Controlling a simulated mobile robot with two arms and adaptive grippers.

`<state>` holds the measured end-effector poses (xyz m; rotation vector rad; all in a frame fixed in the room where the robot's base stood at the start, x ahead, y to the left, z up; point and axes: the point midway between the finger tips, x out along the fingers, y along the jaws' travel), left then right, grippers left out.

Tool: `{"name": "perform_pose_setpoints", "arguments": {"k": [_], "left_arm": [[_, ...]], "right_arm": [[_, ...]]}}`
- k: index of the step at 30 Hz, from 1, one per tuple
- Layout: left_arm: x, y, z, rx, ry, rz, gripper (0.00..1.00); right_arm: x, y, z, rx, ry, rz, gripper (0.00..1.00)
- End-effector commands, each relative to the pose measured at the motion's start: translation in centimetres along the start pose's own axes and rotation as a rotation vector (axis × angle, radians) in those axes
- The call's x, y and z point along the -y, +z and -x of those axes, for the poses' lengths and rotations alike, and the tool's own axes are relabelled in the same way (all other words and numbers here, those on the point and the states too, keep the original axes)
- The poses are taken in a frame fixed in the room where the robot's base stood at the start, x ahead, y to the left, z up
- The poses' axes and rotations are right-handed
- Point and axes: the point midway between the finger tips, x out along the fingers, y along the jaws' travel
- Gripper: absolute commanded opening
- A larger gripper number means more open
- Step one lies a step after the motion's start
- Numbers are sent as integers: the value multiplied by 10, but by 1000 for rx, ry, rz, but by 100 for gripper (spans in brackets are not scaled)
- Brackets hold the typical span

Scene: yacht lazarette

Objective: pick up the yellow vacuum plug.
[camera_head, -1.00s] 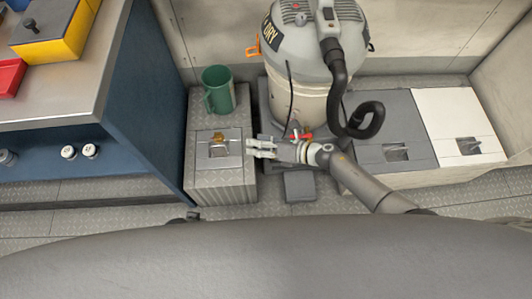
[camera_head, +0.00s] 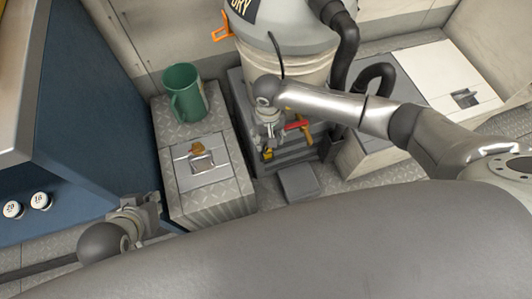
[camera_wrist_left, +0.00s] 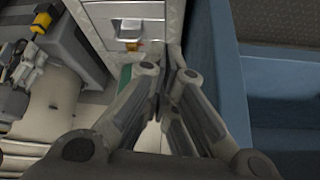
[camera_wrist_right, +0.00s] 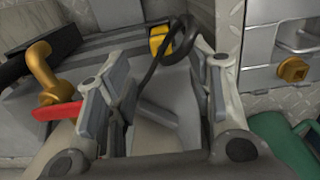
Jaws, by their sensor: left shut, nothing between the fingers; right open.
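The yellow vacuum plug (camera_wrist_right: 160,41) lies at the end of a black cord, on the grey surface beside the vacuum. In the right wrist view it is beyond my right gripper (camera_wrist_right: 162,72), between the lines of its fingers, and the cord loops across the gap. The right gripper is open and empty. In the head view the plug (camera_head: 267,154) shows just below the right gripper (camera_head: 270,136), which partly covers that spot. My left gripper (camera_head: 148,204) is low by the blue cabinet, left of the grey locker. In the left wrist view its fingers (camera_wrist_left: 170,75) are shut and empty.
The vacuum (camera_head: 290,55) stands behind the right gripper. A red handle (camera_head: 299,124) on a brass fitting (camera_wrist_right: 45,75) is close beside that gripper. A green mug (camera_head: 184,92) stands on the grey locker (camera_head: 225,185), which has a brass-coloured knob. The blue cabinet (camera_head: 90,130) is at left.

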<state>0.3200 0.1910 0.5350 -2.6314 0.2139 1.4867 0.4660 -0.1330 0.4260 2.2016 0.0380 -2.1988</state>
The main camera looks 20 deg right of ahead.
Motion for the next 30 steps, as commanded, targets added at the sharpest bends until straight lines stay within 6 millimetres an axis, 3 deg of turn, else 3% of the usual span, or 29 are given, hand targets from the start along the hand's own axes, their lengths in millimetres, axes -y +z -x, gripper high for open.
{"name": "perform_pose_setpoints", "arguments": {"k": [6, 14, 24, 30], "left_arm": [[-4, -30, -5, -140, 8, -4, 0], [-6, -50, -6, -232, 13, -5, 0], [-14, -105, 4, -501, 29, -9, 0], [-15, -115, 8, -552, 32, -10, 0]], "right_arm": [[1, 0, -24, 1, -3, -3, 48], [1, 0, -38, 2, -4, -5, 48], [1, 0, -76, 2, -4, -5, 48], [2, 0, -81, 1, -5, -4, 48]]}}
